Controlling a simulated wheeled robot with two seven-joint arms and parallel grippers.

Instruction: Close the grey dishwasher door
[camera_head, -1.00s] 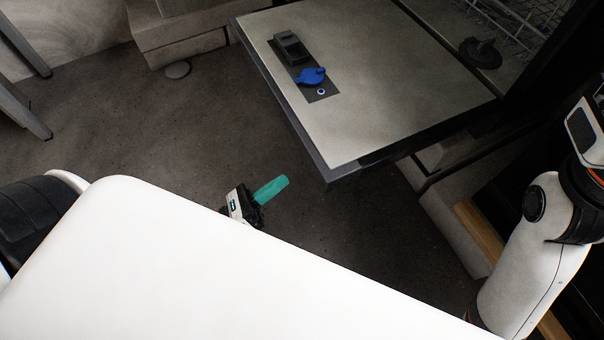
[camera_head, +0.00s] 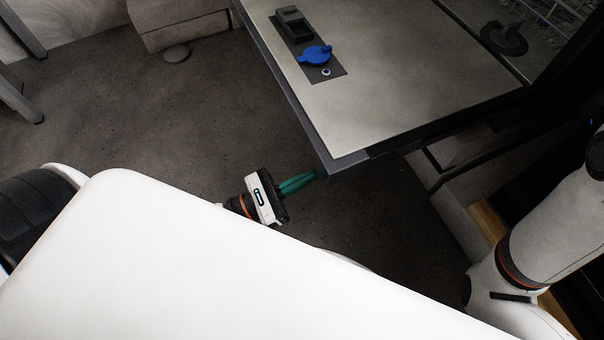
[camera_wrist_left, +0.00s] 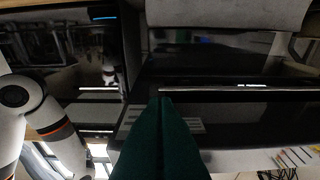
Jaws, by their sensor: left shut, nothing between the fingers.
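The dishwasher door (camera_head: 400,75) hangs open and lies roughly flat, its grey inner face up, in the head view. A dispenser with a blue cap (camera_head: 315,55) is set in that face. My left gripper (camera_head: 316,176) is shut and empty, its green fingers together, with the tips close to the door's near corner and seemingly below it. I cannot tell whether they touch it. In the left wrist view the closed green fingers (camera_wrist_left: 160,135) point ahead toward dark, glossy surfaces. My right gripper is not in view; only my right arm shows at the right.
A dishwasher rack (camera_head: 560,15) shows inside the opening at the upper right. A pale cabinet base (camera_head: 185,30) stands at the back left.

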